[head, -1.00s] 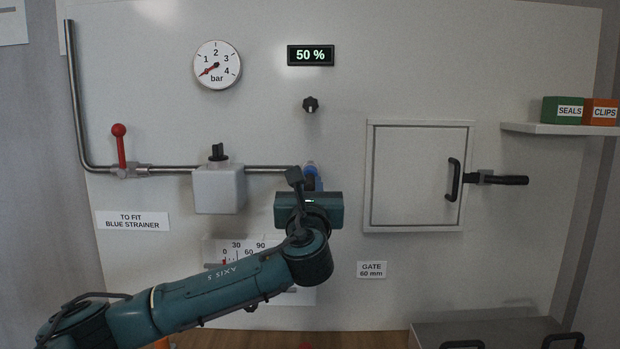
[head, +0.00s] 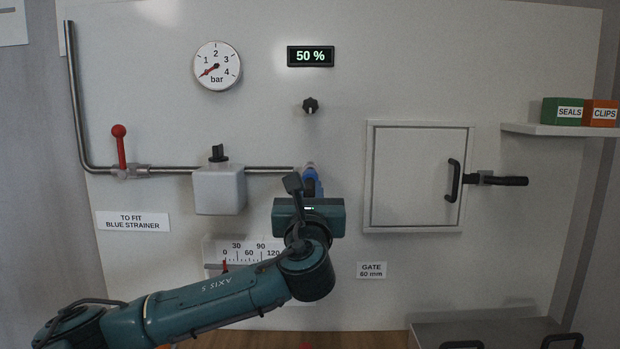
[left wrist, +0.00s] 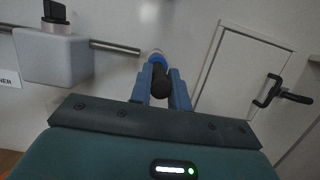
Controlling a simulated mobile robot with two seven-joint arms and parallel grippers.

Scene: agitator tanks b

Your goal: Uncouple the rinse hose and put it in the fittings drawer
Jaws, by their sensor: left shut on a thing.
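My left gripper (head: 311,186) is at the right end of the steel pipe (head: 270,170), in front of the wall panel. In the left wrist view its two blue fingers (left wrist: 161,92) are shut on a dark rounded piece, apparently the rinse hose (left wrist: 160,80). A blue ring (left wrist: 156,60) with a pale end shows just beyond it, at the pipe end. I cannot tell whether the hose and pipe are joined. The rest of the hose is hidden. A grey unit with black handles (head: 490,328) at the lower right may hold the fittings drawer. My right gripper is not in view.
A closed square hatch (head: 418,177) with a protruding handle is right of the gripper. A white box with a black knob (head: 219,188) and a red-handled valve (head: 120,150) are on the left. A shelf (head: 560,129) holds two boxes. A dial scale (head: 245,250) is partly behind my arm.

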